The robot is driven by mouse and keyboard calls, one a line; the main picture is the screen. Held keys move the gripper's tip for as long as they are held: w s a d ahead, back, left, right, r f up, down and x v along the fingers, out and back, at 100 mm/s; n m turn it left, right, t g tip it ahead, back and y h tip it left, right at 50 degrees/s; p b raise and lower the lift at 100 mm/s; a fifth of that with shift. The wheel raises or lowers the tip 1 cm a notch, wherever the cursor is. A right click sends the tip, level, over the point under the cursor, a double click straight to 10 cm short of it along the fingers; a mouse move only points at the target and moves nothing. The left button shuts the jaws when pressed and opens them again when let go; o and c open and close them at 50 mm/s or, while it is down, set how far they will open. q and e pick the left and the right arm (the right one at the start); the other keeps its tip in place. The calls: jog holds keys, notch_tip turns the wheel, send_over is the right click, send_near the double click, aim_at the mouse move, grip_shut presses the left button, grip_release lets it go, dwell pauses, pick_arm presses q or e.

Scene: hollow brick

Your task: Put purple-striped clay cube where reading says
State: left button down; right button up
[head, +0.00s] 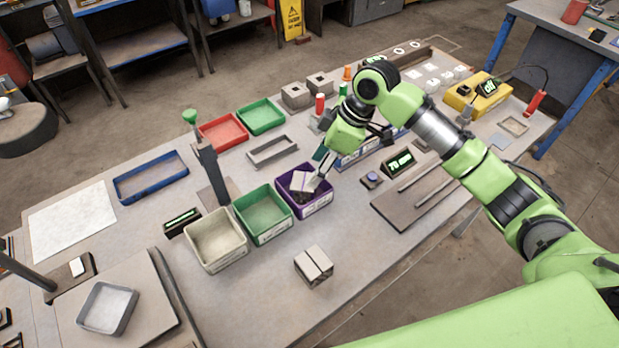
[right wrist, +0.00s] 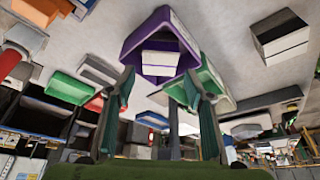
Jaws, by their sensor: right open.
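A pale clay cube (head: 300,181) with a purple stripe lies inside the purple bin (head: 322,212), tilted as far as I can tell. My right gripper (head: 318,177) is at the right side of this bin, its fingers over the cube. In the right wrist view its two green-backed fingers (right wrist: 163,85) stand apart. The purple bin (right wrist: 136,40) shows beyond them with the pale cube (right wrist: 160,64) inside, and I see no grip on it. A display (head: 398,162) behind the bin reads about "75 mm". My left gripper is out of the picture.
A green bin (head: 265,238) and a beige bin (head: 218,264) stand left of the purple one. A grey block (head: 313,265) sits in front. A small dark display (head: 181,221) is at the left. A yellow device (head: 478,95) stands far right.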

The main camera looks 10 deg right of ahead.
jog(key=shift+v, duration=2.5)
